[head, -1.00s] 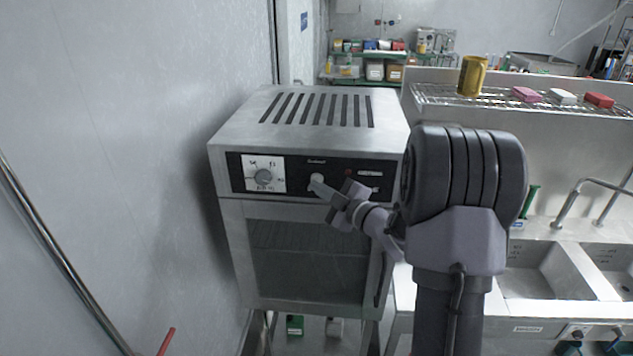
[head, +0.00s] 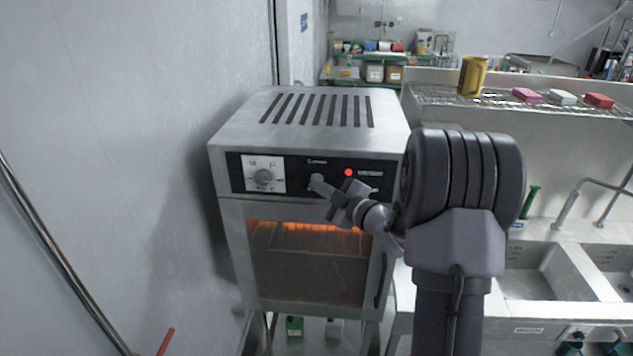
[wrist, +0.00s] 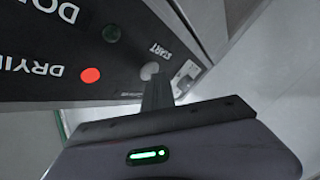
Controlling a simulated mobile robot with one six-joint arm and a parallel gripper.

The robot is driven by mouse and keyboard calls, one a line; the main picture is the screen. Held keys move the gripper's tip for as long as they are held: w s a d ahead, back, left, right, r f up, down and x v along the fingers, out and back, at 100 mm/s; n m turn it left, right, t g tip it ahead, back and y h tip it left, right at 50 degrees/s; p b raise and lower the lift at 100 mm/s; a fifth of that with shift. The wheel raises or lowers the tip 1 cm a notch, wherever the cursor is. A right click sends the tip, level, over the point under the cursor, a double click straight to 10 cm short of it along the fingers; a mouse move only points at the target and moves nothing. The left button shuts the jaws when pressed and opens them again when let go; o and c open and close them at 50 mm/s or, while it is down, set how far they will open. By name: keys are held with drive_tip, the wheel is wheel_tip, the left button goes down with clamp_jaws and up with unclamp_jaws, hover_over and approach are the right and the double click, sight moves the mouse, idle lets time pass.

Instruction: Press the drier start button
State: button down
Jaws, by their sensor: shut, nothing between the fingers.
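The drier (head: 306,270) is a steel cabinet against the left wall, with a black control panel (head: 214,172). Its window glows orange inside. A red lamp (head: 348,172) is lit on the panel; it also shows in the wrist view (wrist: 90,75), by the text "DRYI". The start button (wrist: 150,71) is a pale round knob beside the word START. My gripper (head: 318,184) is shut and empty, its tip at the panel. In the wrist view the fingertips (wrist: 155,84) overlap the button's edge; whether they touch it I cannot tell. A dark green lamp (wrist: 111,33) is unlit.
A white dial (head: 264,176) sits at the panel's left. The wall (head: 120,150) is close at left.

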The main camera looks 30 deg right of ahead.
drive_tip(key=shift+s, duration=0.1)
drive_tip(key=shift+s+a+b, duration=0.5)
drive_tip(key=shift+s+b, duration=0.05)
drive_tip(key=shift+s, duration=0.1)
drive_tip(key=s+a+b, duration=0.1)
drive_tip(key=s, duration=0.1)
drive_tip(key=s+a+b, duration=0.1)
drive_tip(key=s, duration=0.1)
drive_tip(key=shift+a, duration=0.4)
idle(0.4)
